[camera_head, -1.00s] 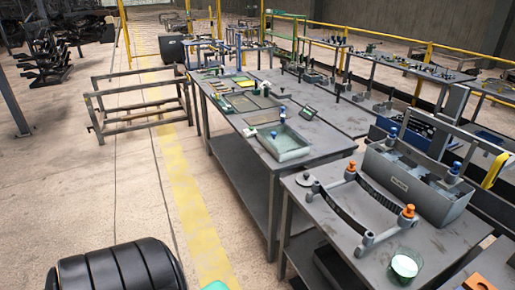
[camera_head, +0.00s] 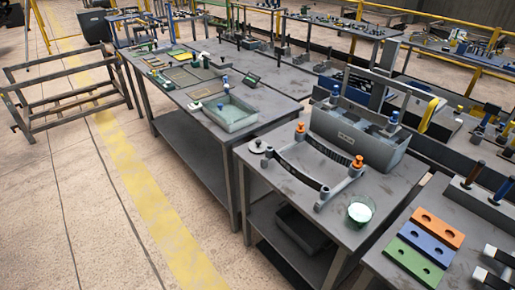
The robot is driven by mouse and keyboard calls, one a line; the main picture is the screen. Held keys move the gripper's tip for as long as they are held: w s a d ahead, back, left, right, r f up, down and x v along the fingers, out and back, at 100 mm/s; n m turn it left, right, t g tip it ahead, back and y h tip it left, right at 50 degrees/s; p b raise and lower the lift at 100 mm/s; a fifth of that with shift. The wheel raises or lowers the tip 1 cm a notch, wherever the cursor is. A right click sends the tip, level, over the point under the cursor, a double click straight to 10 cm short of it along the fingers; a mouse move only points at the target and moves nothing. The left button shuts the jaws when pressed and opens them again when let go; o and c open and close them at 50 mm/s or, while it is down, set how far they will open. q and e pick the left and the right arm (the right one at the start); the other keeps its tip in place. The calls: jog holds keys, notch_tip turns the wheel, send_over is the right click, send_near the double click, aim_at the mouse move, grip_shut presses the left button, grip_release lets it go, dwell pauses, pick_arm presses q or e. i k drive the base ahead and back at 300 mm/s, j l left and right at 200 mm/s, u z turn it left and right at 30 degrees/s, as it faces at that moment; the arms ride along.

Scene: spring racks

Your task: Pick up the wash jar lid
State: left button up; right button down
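A small round grey lid with a knob (camera_head: 257,147) lies flat near the back left corner of the near grey table (camera_head: 283,207). It looks like the wash jar lid. An open glass jar (camera_head: 360,210) with pale contents stands near the front right of the same table. A curved black rack with grey supports and orange knobs (camera_head: 312,172) stands between lid and jar.
A grey bin (camera_head: 358,140) stands behind the rack. A longer table to the left carries a shallow tray (camera_head: 230,113). Green, blue and orange blocks (camera_head: 425,238) lie on a table at the right.

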aim_at(258, 146)
jog(key=i+j+z, duration=0.15)
jog(key=z, duration=0.25)
jog(key=i+j+z, duration=0.15)
jog(key=z, duration=0.25)
jog(key=i+j+z, duration=0.1)
jog(key=j+z, duration=0.2)
jog(key=z, duration=0.15)
